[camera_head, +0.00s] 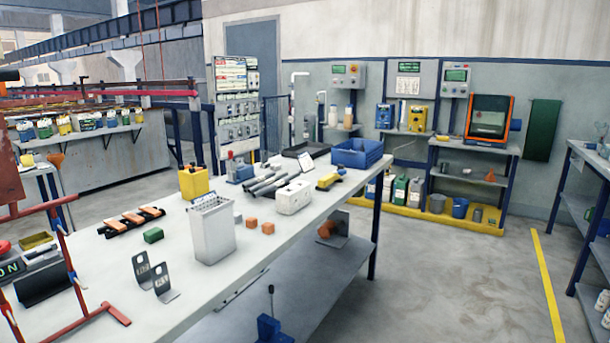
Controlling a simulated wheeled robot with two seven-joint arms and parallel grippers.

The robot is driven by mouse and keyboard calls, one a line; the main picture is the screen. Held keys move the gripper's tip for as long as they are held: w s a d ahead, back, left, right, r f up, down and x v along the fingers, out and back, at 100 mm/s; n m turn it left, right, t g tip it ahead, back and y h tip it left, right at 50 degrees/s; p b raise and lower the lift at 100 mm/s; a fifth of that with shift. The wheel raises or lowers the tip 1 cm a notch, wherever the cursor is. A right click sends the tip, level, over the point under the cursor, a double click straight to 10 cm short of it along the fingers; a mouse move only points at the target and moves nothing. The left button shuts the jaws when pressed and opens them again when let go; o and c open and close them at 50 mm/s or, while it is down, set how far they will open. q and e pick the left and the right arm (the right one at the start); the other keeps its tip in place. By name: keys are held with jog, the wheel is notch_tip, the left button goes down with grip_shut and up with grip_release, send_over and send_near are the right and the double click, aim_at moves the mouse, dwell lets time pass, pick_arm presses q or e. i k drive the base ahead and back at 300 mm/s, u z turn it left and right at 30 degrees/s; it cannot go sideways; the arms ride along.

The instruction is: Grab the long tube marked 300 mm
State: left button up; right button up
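Several grey tubes (268,183) lie side by side near the far end of the long work table (225,272). They lie at a slant, close to a white block-like box (293,198). The tubes are small in the view, and I cannot read any 300 mm marking or tell which one is longest. Neither of my grippers is in view.
A blue crate (357,153) stands at the table's far end. Open floor (440,280) lies to the right.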

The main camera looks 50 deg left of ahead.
aim_at(278, 184)
jog(key=u, duration=0.85)
jog(key=i, duration=1.2)
jog(key=u, duration=1.2)
